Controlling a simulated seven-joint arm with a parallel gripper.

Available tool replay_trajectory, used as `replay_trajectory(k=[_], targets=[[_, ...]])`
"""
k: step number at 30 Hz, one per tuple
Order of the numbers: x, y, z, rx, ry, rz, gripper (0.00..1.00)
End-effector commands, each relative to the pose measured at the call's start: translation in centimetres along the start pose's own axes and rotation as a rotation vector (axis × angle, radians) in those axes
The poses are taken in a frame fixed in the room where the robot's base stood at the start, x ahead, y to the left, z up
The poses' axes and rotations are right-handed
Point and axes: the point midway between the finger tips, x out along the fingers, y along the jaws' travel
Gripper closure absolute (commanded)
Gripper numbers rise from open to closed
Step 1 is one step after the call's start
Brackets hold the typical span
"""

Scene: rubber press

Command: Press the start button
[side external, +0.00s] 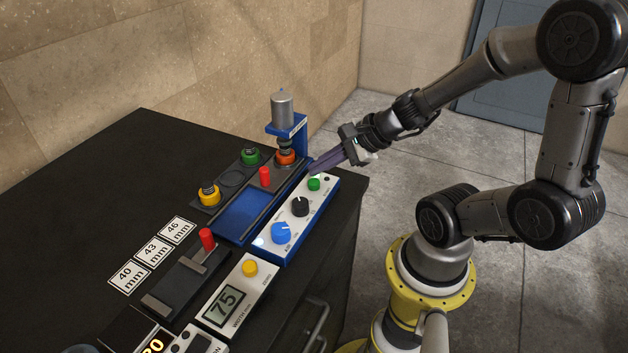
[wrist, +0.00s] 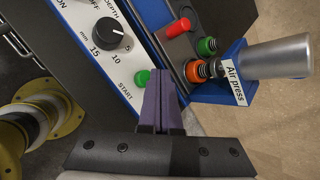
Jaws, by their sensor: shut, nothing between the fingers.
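The green start button (side external: 314,184) sits at the far end of a white control panel with a blue base. In the wrist view the green button (wrist: 142,77) has the word START printed beside it. My gripper (side external: 316,171) is shut and empty, its purple fingers pointing down toward the panel. In the side view the fingertips are close to the button, just beyond it. In the wrist view the fingertips (wrist: 160,72) appear right beside the button. I cannot tell whether they touch it.
The air press (side external: 283,110) with its grey cylinder stands close behind the fingers. The panel also has a black knob (side external: 300,206) and a blue knob (side external: 281,232).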

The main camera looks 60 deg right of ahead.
Motion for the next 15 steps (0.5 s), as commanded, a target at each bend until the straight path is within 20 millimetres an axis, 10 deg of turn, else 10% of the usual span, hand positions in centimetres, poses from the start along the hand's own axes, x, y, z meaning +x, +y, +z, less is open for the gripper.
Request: replay_trajectory(k=[15], targets=[[0.60,0.42,-0.43,-0.001,0.000,-0.001,1.00]])
